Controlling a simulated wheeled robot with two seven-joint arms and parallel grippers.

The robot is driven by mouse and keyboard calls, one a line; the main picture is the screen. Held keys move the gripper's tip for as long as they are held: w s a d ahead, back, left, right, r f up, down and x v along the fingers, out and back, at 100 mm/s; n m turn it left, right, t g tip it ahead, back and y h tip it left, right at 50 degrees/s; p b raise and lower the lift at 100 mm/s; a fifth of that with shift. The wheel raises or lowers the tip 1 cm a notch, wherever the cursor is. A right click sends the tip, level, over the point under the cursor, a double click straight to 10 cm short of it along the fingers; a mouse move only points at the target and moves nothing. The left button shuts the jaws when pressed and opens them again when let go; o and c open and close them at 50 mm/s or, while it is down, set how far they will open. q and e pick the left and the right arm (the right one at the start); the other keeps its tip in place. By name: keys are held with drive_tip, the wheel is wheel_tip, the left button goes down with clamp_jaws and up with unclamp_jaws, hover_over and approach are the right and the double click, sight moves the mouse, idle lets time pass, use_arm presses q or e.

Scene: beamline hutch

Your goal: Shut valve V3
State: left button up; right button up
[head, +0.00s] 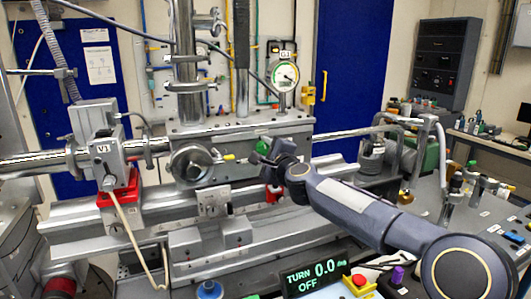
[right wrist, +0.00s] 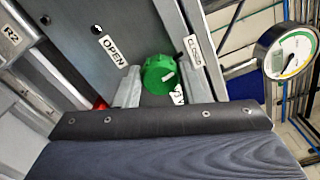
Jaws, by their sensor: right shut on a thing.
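A round green knob (head: 263,146) sits on the front of the grey metal box on the beamline. The right wrist view shows the knob (right wrist: 158,74) up close, between an OPEN label (right wrist: 112,51) and a CLOSED label (right wrist: 193,51). A small pale mark is on its right side. A label beside it, partly hidden, shows a V; I cannot read its number. My right gripper (head: 259,153) is shut on the green knob, with one finger on each side. My left gripper is not in view.
A display (head: 314,280) reads TURN 0.0 deg OFF. A round gauge (head: 285,75) marked G1 stands above the box. A V1 unit (head: 101,150) with a red base is on the left. A red-topped yellow button (head: 359,282) is at the front.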

drive_tip(key=shift+m, duration=1.2)
drive_tip(key=o, duration=1)
